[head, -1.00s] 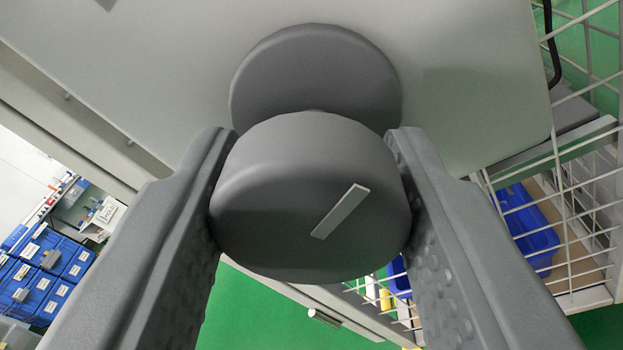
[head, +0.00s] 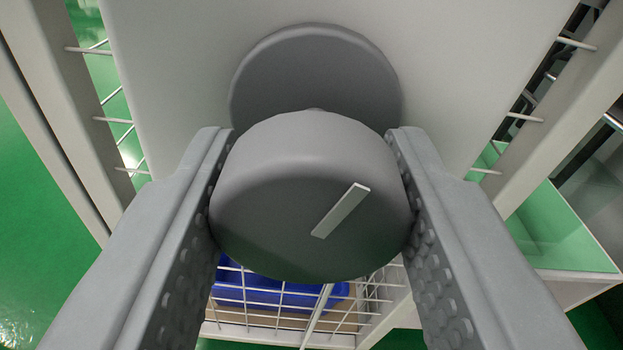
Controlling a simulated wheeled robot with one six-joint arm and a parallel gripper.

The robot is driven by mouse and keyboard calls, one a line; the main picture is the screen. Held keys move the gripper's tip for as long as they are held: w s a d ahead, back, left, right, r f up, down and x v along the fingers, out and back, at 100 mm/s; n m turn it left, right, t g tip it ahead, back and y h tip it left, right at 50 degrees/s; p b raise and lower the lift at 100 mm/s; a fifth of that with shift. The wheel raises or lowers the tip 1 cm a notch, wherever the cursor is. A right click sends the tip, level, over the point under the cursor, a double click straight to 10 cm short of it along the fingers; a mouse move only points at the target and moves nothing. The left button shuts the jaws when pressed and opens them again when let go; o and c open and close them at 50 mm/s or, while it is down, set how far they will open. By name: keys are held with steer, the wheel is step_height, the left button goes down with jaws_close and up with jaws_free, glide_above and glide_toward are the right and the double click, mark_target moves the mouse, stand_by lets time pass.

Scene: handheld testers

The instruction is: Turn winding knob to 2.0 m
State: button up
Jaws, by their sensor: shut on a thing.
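The winding knob (head: 280,205) is a dark grey round knob with a light pointer bar (head: 340,210) on its face, slanting up to the right in the picture. Behind it a grey disc (head: 315,70) sits against a pale panel (head: 190,60). My gripper (head: 311,190) is shut on the knob, one textured finger on its left side and one on its right. No scale or number marks show, so the reading cannot be told.
Below the knob are a white wire rack (head: 335,325) and a blue bin (head: 262,290). Pale posts stand at left (head: 60,110) and right (head: 560,120). Green floor (head: 35,230) shows at the left.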

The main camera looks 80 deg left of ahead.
steer(key=shift+n, duration=0.3)
stand_by(0.4)
steer(key=o, duration=1)
steer(key=shift+c, duration=0.2)
steer(key=d+r, duration=0.1)
steer(key=d, duration=1.6)
steer(key=shift+d, duration=0.2)
steer(key=shift+s+r, duration=0.1)
